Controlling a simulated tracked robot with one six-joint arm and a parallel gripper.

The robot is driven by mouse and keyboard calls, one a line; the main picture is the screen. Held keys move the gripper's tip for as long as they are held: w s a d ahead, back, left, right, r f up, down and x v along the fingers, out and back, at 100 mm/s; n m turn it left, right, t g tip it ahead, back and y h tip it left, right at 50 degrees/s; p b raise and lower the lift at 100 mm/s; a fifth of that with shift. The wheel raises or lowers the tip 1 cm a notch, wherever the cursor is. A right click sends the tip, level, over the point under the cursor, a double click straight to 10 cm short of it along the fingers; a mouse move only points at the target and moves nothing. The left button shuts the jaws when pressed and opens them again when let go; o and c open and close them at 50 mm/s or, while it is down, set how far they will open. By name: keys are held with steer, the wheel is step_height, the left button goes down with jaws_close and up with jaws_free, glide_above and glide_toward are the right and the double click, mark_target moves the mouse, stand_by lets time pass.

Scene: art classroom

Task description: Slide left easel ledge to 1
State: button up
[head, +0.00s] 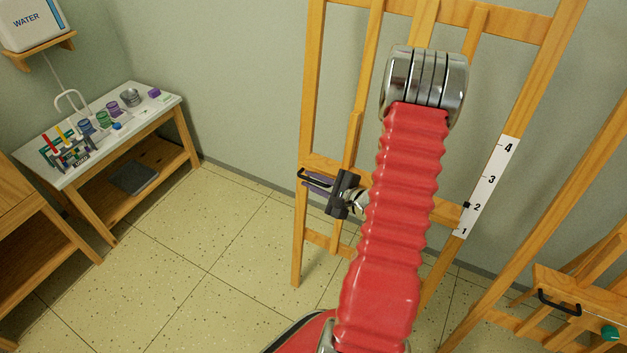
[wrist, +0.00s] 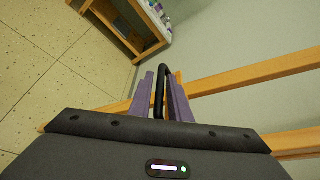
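The left easel (head: 300,225) is a wooden frame in the middle of the head view. Its ledge (head: 318,160) is a crossbar mostly hidden behind my red arm. A black handle (head: 312,178) sits at the ledge's left end. A white scale (head: 487,185) marked 1 to 4 is on the right upright, and a small black pointer (head: 466,205) stands level with the 2. My gripper (head: 315,184) is at the handle. In the wrist view, its purple fingers (wrist: 163,95) lie close on both sides of the black handle (wrist: 159,100) and appear shut on it.
A second easel (head: 570,283) with a black handle (head: 558,303) and a green knob (head: 611,332) stands at the right. A white-topped table (head: 75,175) with art supplies stands at the left. The tiled floor (head: 220,250) between table and left easel is clear.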

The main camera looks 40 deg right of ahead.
steer(key=shift+c, duration=0.2)
jaws_close()
stand_by(0.4)
